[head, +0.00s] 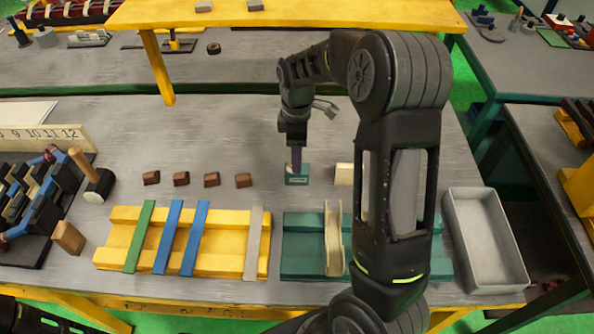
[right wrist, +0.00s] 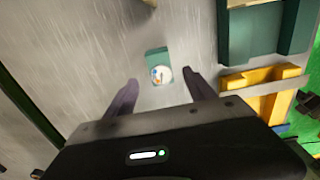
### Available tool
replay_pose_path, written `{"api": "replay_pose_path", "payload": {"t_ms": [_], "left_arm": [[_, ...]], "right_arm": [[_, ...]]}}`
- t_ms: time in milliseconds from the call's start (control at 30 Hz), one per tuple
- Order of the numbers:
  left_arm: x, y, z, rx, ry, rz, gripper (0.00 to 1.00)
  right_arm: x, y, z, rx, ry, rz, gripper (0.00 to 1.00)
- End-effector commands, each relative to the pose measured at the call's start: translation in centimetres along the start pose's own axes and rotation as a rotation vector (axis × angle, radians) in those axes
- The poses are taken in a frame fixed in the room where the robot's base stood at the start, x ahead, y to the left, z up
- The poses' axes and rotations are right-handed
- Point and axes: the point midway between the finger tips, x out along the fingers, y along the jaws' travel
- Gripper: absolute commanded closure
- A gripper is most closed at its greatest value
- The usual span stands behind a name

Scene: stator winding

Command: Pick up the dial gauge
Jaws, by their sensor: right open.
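The dial gauge (head: 297,180) is a small teal block with a round white dial. It stands on the grey bench, to the right of a row of brown blocks. In the right wrist view the dial gauge (right wrist: 157,56) lies just beyond and between my fingertips. My right gripper (head: 297,166) points down right over the gauge and partly hides its dial. In the wrist view my right gripper (right wrist: 160,82) is open, with nothing between its fingers. My left gripper is not in view.
Several brown blocks (head: 181,179) stand left of the gauge. A cream block (head: 343,174) is close on its right. A yellow fixture (head: 118,216) and a teal fixture (head: 300,262) lie in front. A grey tray (head: 452,215) is at the right. A yellow shelf (head: 300,14) spans the back.

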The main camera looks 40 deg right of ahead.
Motion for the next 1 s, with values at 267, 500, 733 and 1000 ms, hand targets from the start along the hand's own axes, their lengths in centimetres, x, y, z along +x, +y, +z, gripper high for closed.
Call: {"api": "replay_pose_path", "payload": {"t_ms": [267,500,733,1000], "left_arm": [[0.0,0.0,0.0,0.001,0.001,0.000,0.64],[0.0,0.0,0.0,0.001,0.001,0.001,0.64],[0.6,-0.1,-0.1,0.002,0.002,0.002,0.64],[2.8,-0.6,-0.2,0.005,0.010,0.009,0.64]], "right_arm": [[2.4,0.0,0.0,-0.001,-0.002,-0.002,0.36],[2.6,0.0,0.0,0.000,-0.001,0.000,0.36],[4.1,-0.1,0.0,0.000,-0.002,-0.002,0.36],[7.8,-0.2,0.0,0.000,-0.001,-0.001,0.36]]}}
